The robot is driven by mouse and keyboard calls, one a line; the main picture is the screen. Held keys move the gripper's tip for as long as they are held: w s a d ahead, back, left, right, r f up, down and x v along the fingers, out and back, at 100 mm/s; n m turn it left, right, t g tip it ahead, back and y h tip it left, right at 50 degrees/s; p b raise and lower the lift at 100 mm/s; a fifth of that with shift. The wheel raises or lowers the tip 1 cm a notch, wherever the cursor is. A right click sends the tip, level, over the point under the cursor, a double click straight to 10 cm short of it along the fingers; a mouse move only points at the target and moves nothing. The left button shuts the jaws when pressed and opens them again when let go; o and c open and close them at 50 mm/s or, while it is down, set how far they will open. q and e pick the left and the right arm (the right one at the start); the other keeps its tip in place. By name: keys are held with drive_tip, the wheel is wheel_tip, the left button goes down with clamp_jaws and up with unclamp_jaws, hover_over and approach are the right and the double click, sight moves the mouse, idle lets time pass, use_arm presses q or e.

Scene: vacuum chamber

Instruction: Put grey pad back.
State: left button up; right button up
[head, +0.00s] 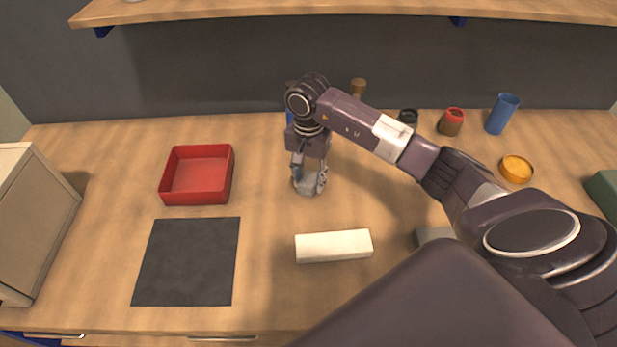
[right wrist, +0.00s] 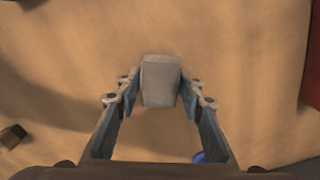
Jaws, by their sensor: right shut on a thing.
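My right gripper (head: 309,183) is over the middle of the table, pointing down, to the right of the red tray. It is shut on a small pale grey block (right wrist: 160,80), which I take to be the grey pad. In the right wrist view the block sits between the two fingertips. In the head view the fingers partly hide it, and I cannot tell whether it touches the table. A flat dark grey square mat (head: 188,262) lies at the front left. My left gripper is not in view.
A red tray (head: 197,197) stands behind the mat. A cream block (head: 333,246) lies in front of my gripper. Another grey block (head: 433,235) is partly behind my arm. A red-lidded jar (head: 451,122), blue cup (head: 501,114) and orange dish (head: 516,168) stand back right. A shelf (head: 300,10) overhangs.

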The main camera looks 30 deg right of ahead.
sight(308, 179)
drive_tip(key=shift+f, duration=0.1)
drive_tip(key=shift+f, duration=0.1)
drive_tip(key=o, duration=1.1)
drive_tip(key=shift+r, duration=0.35)
wheel_tip(308, 179, up, 12)
drive_tip(key=b, duration=0.2)
drive_tip(key=shift+f, duration=0.15)
